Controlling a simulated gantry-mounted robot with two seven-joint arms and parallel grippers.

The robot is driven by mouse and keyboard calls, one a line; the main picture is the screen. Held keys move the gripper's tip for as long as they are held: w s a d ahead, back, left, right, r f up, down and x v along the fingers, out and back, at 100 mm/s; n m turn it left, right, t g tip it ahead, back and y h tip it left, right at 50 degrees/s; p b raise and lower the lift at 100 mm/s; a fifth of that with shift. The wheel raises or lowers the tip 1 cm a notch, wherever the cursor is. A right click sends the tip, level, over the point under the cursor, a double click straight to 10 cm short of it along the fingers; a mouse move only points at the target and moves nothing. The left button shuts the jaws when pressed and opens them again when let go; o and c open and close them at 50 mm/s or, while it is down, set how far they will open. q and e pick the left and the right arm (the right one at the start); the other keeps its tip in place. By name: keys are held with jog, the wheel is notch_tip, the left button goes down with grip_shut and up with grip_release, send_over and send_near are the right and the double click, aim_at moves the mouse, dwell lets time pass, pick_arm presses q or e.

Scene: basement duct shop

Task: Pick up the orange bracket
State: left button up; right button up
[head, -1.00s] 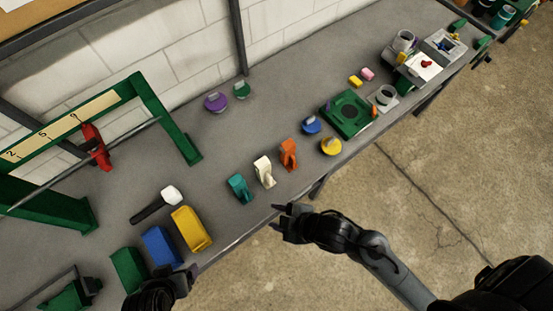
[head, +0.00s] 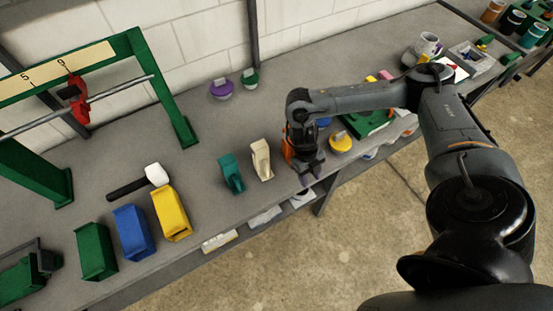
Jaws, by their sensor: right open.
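The orange bracket (head: 287,149) stands on the grey bench near its front edge, mostly hidden behind my right gripper. Only a strip of orange shows at the gripper's left side. My right gripper (head: 310,175) points down at the bracket, with its fingertips near the bench's front edge. It is open. I cannot tell whether the fingers are around the bracket or just in front of it. My left gripper is out of view.
A cream bracket (head: 261,160) and a teal bracket (head: 231,174) stand just left of the orange one. A yellow round piece (head: 341,143) and a green block (head: 366,124) lie to the right. Yellow (head: 172,214), blue (head: 133,233) and green (head: 95,251) bins stand at the left.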

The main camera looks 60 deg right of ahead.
jog(key=w+d+r+t+b, duration=0.1)
jog(key=w+d, duration=0.1)
jog(key=w, duration=0.1)
jog(key=w+d+r+t+b, duration=0.1)
jog(key=w+d+r, duration=0.1)
jog(key=w, duration=0.1)
jog(key=w+d+r+m+t+b, duration=0.1)
jog(key=w+d+r, duration=0.1)
jog(key=shift+w+d+h+b, duration=0.3)
jog(key=shift+w+d+h, duration=0.1)
notch_tip(320, 180, down, 2)
jog(key=shift+f+b, duration=0.1)
jog(key=shift+b, duration=0.65)
jog(key=shift+f, duration=1.7)
jog(key=shift+w+f, duration=0.15)
jog(key=shift+f, duration=1.95)
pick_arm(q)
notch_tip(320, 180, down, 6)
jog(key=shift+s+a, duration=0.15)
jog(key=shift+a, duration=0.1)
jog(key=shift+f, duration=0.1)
pick_arm(e)
jog(key=shift+a, duration=0.1)
jog(key=shift+c, duration=0.4)
grip_shut()
